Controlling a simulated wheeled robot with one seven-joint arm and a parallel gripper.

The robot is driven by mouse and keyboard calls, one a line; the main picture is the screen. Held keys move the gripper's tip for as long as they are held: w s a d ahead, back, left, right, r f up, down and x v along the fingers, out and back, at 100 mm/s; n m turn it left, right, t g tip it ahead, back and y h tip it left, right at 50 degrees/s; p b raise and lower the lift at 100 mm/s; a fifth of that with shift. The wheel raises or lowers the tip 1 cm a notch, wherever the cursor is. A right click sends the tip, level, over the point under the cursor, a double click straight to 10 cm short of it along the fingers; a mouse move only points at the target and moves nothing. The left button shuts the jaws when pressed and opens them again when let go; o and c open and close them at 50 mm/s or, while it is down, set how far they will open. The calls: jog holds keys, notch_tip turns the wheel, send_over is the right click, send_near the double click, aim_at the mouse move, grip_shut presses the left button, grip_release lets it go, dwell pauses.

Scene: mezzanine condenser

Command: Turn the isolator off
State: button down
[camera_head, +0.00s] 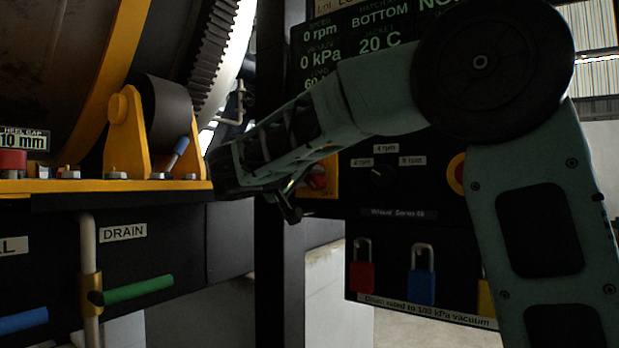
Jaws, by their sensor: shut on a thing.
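The isolator is a red rotary handle (317,177) on a yellow plate (332,172), at the left side of the dark control panel. My arm reaches in from the right and covers the plate's upper part. My gripper (294,198) is at the handle and shut on it. The wrist and fingers hide most of the handle, so I cannot tell its exact angle.
The control panel (420,215) has a speed knob (382,173) and a red button (457,174) partly behind my arm. Red (361,275) and blue (421,285) padlocks hang below. A yellow roller bracket (122,135) and green drain lever (138,290) stand left.

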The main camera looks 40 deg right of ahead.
jog(key=c, duration=1.2)
grip_release()
jog(key=shift+c, duration=0.2)
jog(key=shift+a, duration=0.1)
jog(key=v, duration=1.7)
jog(key=shift+a, duration=0.15)
jog(key=s+a+f+n+g+y, duration=0.15)
jog(key=f+n+y, duration=0.25)
jog(key=f, duration=0.5)
jog(key=s+f+n+y, duration=0.3)
jog(key=f+n, duration=0.1)
jog(key=f, duration=0.5)
jog(key=s+a+f+n+g+y, duration=0.2)
jog(key=s+a+f+y, duration=0.25)
jog(key=s+f, duration=0.55)
jog(key=s+a+f+n+g+y, duration=0.35)
jog(key=s+f+y, duration=0.25)
jog(key=s+f, duration=0.3)
notch_tip(320, 180, up, 17)
jog(key=a+p, duration=0.1)
jog(key=p, duration=1.5)
jog(key=shift+s+f+m+t, duration=0.25)
jog(key=shift+s+m+t, duration=0.1)
jog(key=shift+s+t, duration=0.05)
